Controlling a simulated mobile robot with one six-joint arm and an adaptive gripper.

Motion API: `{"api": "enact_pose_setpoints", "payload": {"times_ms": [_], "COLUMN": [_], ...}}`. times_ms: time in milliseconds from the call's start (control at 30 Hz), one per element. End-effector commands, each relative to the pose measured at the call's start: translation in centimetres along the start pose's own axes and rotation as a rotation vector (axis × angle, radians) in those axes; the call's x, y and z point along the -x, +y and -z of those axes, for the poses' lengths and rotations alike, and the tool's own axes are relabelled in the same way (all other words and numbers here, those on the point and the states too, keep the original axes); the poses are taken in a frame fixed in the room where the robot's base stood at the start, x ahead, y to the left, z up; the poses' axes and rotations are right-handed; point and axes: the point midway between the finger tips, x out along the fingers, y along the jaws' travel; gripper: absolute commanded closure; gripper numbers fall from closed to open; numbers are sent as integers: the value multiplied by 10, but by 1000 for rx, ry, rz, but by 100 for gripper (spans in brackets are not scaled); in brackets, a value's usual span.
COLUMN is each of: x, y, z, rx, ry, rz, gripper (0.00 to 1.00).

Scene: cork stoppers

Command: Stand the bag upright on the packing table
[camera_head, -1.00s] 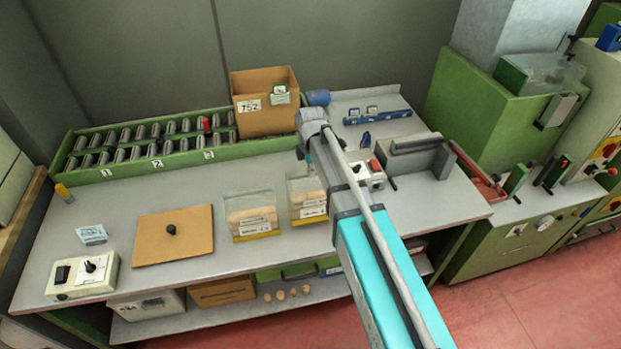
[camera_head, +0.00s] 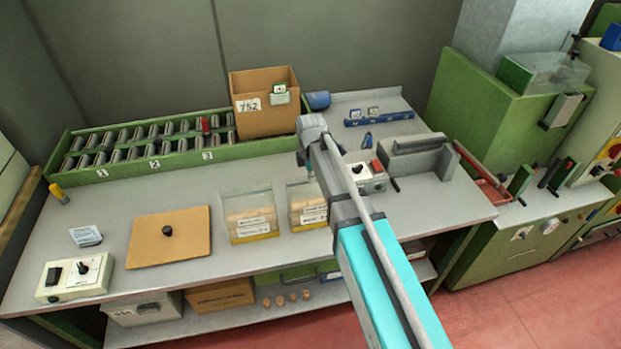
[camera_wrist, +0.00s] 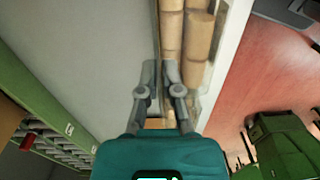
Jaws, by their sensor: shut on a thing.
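Two clear bags of corks with white labels and yellow bottom edges stand on the grey packing table (camera_head: 110,208). The left bag (camera_head: 250,214) is upright and apart from my gripper. The right bag (camera_head: 306,206) looks upright beside it, partly hidden by my arm. My gripper (camera_head: 311,172) is at the top of the right bag, its fingers mostly hidden in the head view. In the wrist view my gripper (camera_wrist: 160,70) has its fingers close together, shut on the bag's edge, with the bag's corks (camera_wrist: 197,45) beside them. I cannot tell whether its base touches the table.
A brown board with a black knob (camera_head: 170,240) and a control box (camera_head: 75,277) lie at the left. A green roller rack (camera_head: 130,165) and a cardboard box (camera_head: 265,118) stand at the back. A grey clamp device (camera_head: 415,150) is at the right.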

Motion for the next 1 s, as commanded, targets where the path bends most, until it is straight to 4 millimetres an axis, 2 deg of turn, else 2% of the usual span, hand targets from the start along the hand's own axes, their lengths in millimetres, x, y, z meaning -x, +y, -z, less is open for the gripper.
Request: {"api": "enact_pose_setpoints", "payload": {"times_ms": [200,400,433,1000], "x": [-4,-3,-3,3], "y": [0,0,0,0], "z": [0,-1,-1,-1], "rx": [0,-1,-1,-2], "ry": [0,0,0,0], "rz": [0,0,0,0], "gripper": [100,60,57,57]}}
